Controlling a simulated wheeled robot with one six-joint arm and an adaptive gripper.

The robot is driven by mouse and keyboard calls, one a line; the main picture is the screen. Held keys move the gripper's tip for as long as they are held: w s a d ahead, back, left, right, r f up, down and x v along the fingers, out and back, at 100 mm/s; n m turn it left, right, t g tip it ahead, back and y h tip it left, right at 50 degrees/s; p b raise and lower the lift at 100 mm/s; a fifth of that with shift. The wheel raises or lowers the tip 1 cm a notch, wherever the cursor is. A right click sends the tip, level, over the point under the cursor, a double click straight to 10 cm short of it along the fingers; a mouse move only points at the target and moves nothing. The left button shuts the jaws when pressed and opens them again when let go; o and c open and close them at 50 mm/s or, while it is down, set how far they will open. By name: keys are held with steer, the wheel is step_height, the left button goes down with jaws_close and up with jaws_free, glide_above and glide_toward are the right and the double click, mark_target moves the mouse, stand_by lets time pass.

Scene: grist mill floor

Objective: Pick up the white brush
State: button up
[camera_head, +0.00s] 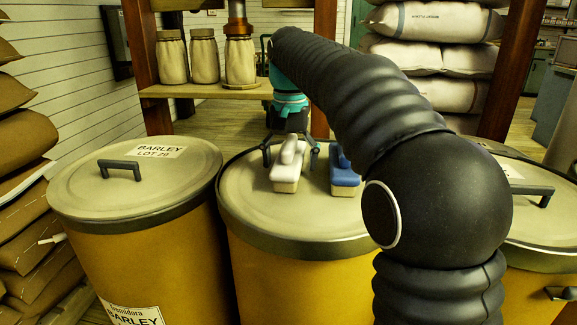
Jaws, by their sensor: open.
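The white brush (286,172) lies on the lid of the middle drum (256,211), with its pale handle on top and tan bristles below. My gripper (290,156) is open at the far end of the brush. One finger shows to the left of the handle and one to the right. I cannot tell whether either finger touches it.
A barley drum (135,185) with a lid handle stands at the left. Another lidded drum (535,225) stands at the right, partly behind my arm. A shelf (205,91) with several jars is behind. Sacks (435,22) are stacked at the back right.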

mark_target(290, 140)
steer(key=c, duration=1.4)
steer(key=shift+r, duration=0.15)
step_height(290, 140, up, 5)
steer(key=shift+f+p, duration=0.2)
steer(key=shift+p, duration=0.85)
steer(key=d+r, duration=0.2)
steer(key=d, duration=0.2)
steer(key=d+r+p, duration=0.1)
steer(key=d+r, duration=0.1)
steer(key=d, duration=0.1)
steer(key=d+r+p, duration=0.1)
steer(key=d+r, duration=0.1)
steer(key=d, duration=0.2)
steer(key=shift+w+d, duration=0.3)
steer(key=shift+d, duration=0.05)
steer(key=o, duration=0.7)
steer(key=shift+c, duration=0.2)
steer(key=c, duration=0.4)
